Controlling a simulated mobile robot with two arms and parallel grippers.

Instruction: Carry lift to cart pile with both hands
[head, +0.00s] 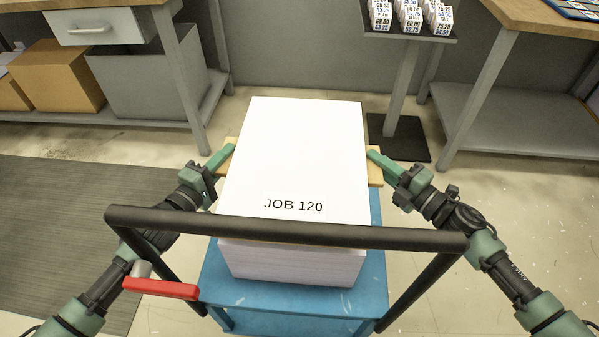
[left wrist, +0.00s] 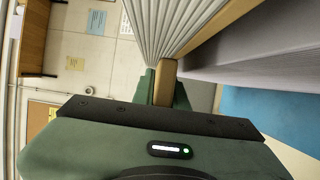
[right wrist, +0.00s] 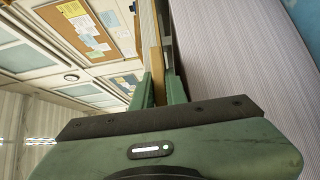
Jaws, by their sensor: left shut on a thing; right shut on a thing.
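A tall pile of white sheets (head: 293,165) marked "JOB 120" stands over the blue cart (head: 365,290). A wooden board (head: 375,172) sticks out from both sides of the pile. My left gripper (head: 226,152) is shut on the board's left end, and the left wrist view shows this end (left wrist: 165,82) between the fingers. My right gripper (head: 375,156) is shut on the right end, which also shows in the right wrist view (right wrist: 156,62). The pile hides the board's middle. I cannot tell whether the pile touches the cart top.
A black handle bar (head: 290,232) with a red lever (head: 160,288) crosses in front of the pile. Workbenches stand behind, with cardboard boxes (head: 58,75) at left. A small stand (head: 398,75) holds number cards. A grey mat (head: 60,225) lies on the left floor; the right floor is clear.

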